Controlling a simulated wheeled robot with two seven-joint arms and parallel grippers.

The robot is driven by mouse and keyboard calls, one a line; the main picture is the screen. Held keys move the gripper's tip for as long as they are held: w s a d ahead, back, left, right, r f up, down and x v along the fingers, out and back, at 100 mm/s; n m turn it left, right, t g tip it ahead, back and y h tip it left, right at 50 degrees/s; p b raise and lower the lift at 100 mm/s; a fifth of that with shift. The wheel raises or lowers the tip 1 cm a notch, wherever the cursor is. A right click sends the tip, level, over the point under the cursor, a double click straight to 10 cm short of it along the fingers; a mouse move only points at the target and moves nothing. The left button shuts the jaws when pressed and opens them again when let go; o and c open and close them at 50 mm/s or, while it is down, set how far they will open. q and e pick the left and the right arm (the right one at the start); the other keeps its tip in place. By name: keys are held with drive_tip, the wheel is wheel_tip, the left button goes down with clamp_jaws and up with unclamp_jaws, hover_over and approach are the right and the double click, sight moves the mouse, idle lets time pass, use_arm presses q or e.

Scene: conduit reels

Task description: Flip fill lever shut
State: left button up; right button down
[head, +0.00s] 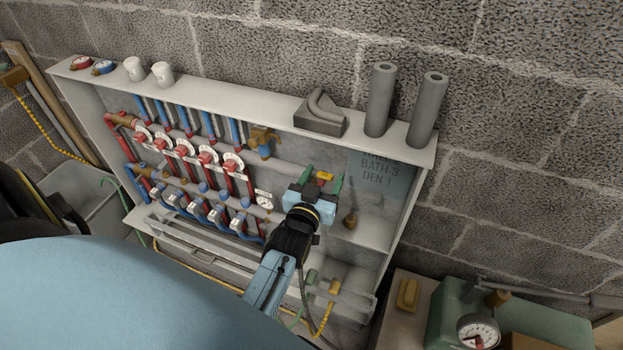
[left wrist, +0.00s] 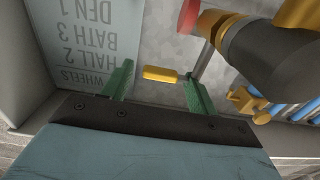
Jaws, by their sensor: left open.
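A short yellow lever (head: 324,177) sits inside the wall cabinet, right of the red and blue pipes. In the left wrist view the yellow lever (left wrist: 160,74) lies crosswise between the two green fingers, with gaps on both sides. My left gripper (head: 322,177) is open, with its fingers on either side of the lever; I see no contact. In the left wrist view my left gripper (left wrist: 159,82) is empty. The lever's mount is largely hidden by the gripper in the head view. My right gripper is not in view.
The cabinet's top shelf (head: 240,106) holds grey tubes (head: 380,100), white cups and gauges. Manifold pipes (head: 185,150) fill the left side. In the left wrist view a dark pipe with brass fittings (left wrist: 235,40) is close on the right. A label plate (left wrist: 95,40) is left.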

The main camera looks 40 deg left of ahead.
use_arm(q)
drive_tip(key=v, duration=1)
